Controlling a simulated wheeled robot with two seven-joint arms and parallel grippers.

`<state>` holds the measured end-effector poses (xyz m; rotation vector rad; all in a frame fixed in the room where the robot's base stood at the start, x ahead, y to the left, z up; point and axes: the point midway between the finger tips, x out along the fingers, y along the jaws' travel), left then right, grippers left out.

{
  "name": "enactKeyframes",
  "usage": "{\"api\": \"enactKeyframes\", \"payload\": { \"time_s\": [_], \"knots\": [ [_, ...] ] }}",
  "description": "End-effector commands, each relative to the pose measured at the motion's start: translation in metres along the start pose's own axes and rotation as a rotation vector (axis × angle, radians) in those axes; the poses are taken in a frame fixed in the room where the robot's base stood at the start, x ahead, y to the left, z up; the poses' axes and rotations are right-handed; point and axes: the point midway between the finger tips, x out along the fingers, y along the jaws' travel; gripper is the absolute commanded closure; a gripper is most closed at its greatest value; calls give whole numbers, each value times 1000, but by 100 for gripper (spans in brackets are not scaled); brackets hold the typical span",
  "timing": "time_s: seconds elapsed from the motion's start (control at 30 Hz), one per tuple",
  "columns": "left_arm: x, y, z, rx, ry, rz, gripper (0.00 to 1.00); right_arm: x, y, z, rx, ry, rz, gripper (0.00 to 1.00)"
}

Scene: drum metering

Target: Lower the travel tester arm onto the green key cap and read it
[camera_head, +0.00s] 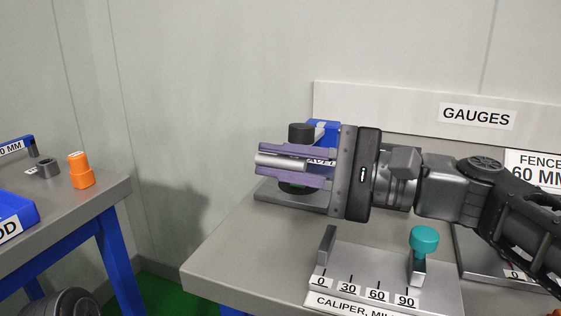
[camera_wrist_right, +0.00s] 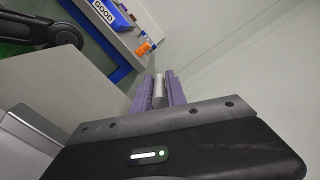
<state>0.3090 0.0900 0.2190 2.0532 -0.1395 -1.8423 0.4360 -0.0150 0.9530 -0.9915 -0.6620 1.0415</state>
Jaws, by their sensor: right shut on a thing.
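The travel tester (camera_head: 325,131) stands on the gauge bench, with a blue block, a black round top and a grey base plate. My right gripper (camera_head: 264,164) reaches in from the right, its purple fingers shut on a silver rod, which looks like the handle of the tester arm. The rod also shows between the fingers (camera_wrist_right: 158,92) in the right wrist view. A dark round part with a little green (camera_head: 296,188) shows below the fingers; this may be the key cap, mostly hidden. The tester's reading cannot be made out. My left gripper is not in view.
A caliper gauge (camera_head: 385,275) with a teal knob stands on the bench (camera_head: 225,250) in front of the gripper. A GAUGES panel (camera_head: 400,110) rises behind. A second table at left holds an orange part (camera_head: 81,171), a grey ring (camera_head: 48,168) and a blue bin (camera_head: 15,212).

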Motion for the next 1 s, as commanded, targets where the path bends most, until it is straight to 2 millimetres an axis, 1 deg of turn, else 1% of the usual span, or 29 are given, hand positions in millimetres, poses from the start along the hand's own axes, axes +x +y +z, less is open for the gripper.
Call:
{"api": "enactKeyframes", "payload": {
  "time_s": [0.03, 0.4, 0.43, 0.63, 0.67, 0.9, 1.0],
  "knots": [
    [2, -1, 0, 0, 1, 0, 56, 0, 3, -2, 4, 1, 1, 100],
    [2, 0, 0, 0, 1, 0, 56, 0, 3, -3, 7, 3, 1, 100],
    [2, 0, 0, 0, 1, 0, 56, 0, 3, -3, 7, 3, 1, 81],
    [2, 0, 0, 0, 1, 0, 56, 0, 2, -2, 5, 3, 1, 65],
    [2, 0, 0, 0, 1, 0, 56, 0, 2, -2, 5, 2, 1, 63],
    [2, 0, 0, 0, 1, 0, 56, 0, 2, -2, 4, 2, 0, 63],
    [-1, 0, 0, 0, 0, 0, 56, 0, -2, 0, 3, 1, 0, 63]
  ]
}}
